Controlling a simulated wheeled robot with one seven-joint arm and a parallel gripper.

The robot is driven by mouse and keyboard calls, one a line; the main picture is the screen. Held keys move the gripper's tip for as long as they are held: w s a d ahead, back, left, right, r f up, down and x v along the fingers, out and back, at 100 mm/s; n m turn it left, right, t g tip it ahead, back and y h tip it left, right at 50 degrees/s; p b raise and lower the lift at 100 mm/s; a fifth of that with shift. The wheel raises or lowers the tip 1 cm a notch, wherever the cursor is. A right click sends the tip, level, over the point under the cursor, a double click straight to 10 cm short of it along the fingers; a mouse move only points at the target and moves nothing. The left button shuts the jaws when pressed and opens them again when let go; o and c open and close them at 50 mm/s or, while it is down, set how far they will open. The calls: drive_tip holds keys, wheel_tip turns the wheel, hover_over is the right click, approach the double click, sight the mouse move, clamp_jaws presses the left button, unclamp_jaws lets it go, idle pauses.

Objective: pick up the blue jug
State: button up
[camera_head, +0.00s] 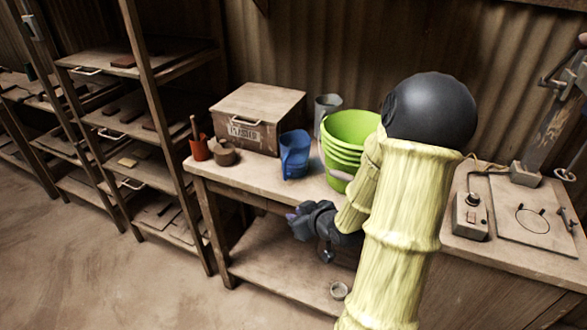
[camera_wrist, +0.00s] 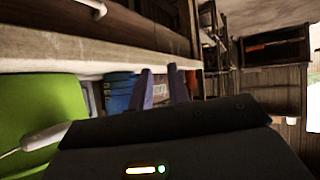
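The blue jug (camera_head: 295,154) stands upright on the wooden bench, between a lidded wooden box and a stack of green buckets. In the wrist view the blue jug (camera_wrist: 120,92) is partly hidden behind one finger and the dark gripper body. My gripper (camera_head: 297,214) is in front of the bench's front edge, nearer the camera than the jug and apart from it. In the wrist view the two purple fingers of my gripper (camera_wrist: 161,88) stand apart with nothing between them.
Green buckets (camera_head: 349,129) stand close to the jug's right, partly behind my arm. The wooden box (camera_head: 258,117) stands behind left, a grey cup (camera_head: 327,107) behind right. An orange pot (camera_head: 199,149) and a brown cup (camera_head: 225,154) are left. Bench top (camera_head: 252,177) before the jug is clear.

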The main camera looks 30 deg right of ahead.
drive_tip(key=s+d+r+m+t+b, duration=0.1)
drive_tip(key=s+d+r+t+b, duration=0.1)
drive_tip(key=d+t, duration=0.3)
drive_tip(key=shift+d+r+t+y+b, duration=0.3)
drive_tip(key=shift+d+t+b, duration=0.1)
drive_tip(key=shift+t+b, duration=0.45)
drive_tip(key=shift+f, duration=0.1)
approach(285, 177)
drive_tip(key=w, duration=0.1)
drive_tip(key=w+r, duration=0.1)
drive_tip(key=w, duration=0.1)
drive_tip(key=w+r, duration=0.1)
drive_tip(key=w, duration=0.1)
drive_tip(key=shift+w+a, duration=0.1)
drive_tip(key=shift+w, duration=0.1)
drive_tip(key=w, duration=0.5)
drive_tip(key=shift+w+a, duration=0.1)
drive_tip(key=shift+a, duration=0.2)
drive_tip(key=shift+c, duration=0.2)
